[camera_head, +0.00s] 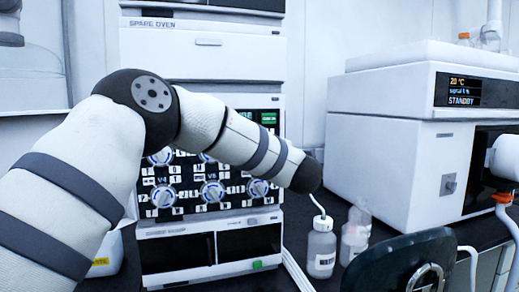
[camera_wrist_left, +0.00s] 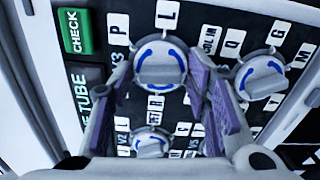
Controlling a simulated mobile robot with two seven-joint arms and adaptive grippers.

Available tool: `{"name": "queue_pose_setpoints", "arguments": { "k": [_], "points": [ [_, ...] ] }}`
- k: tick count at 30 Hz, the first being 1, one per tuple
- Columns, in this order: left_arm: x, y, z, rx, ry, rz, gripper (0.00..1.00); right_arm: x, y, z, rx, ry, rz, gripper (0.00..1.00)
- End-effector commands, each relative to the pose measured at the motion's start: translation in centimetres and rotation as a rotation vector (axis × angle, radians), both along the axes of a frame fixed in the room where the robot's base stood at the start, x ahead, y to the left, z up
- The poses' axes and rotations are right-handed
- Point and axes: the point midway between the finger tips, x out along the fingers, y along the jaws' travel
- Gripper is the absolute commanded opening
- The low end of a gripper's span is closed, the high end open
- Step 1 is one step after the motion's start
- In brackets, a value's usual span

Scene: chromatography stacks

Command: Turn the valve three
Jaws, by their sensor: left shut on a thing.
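The valve three knob (camera_wrist_left: 160,62) is a round white dial with blue arcs and a grey grip ridge. It sits on the black valve panel in the left wrist view, with a V3 label at its left. My left gripper (camera_wrist_left: 162,88) has its purple-padded fingers on both sides of this knob and is shut on it. In the head view my left arm crosses in front of the panel and hides this knob and the gripper. Other knobs show below it (camera_wrist_left: 150,143) and at its right (camera_wrist_left: 262,76). My right gripper is not in view.
The valve stack (camera_head: 208,232) stands on a dark bench. Capped bottles (camera_head: 321,248) stand right of it, and a dark chair back (camera_head: 402,262) is in front of the bench. A white instrument reading STANDBY (camera_head: 385,150) stands at the right. A green CHECK label (camera_wrist_left: 73,32) is beside the knobs.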

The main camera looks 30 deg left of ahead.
Motion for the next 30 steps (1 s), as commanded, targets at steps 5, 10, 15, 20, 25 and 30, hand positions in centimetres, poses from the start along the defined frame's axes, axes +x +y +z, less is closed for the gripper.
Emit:
{"name": "queue_pose_setpoints", "arguments": {
  "k": [5,10,15,20,25,30],
  "points": [
    [0.01,0.0,-0.06,-0.098,-0.11,0.0,0.16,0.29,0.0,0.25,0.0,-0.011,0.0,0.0],
    [0.05,-0.02,-0.18,-0.172,-0.197,0.0,0.16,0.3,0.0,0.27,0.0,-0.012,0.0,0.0],
    [0.07,-0.01,-0.19,-0.225,-0.259,0.0,0.16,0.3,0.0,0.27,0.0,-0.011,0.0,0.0],
    [0.07,-0.03,-0.17,-0.257,-0.296,0.0,0.16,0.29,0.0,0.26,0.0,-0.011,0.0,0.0],
    [0.07,-0.03,-0.16,-0.271,-0.314,0.0,0.16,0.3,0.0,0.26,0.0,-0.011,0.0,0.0],
    [0.07,-0.04,-0.15,-0.276,-0.321,0.0,0.16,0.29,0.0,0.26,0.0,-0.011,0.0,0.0]
  ]
}}
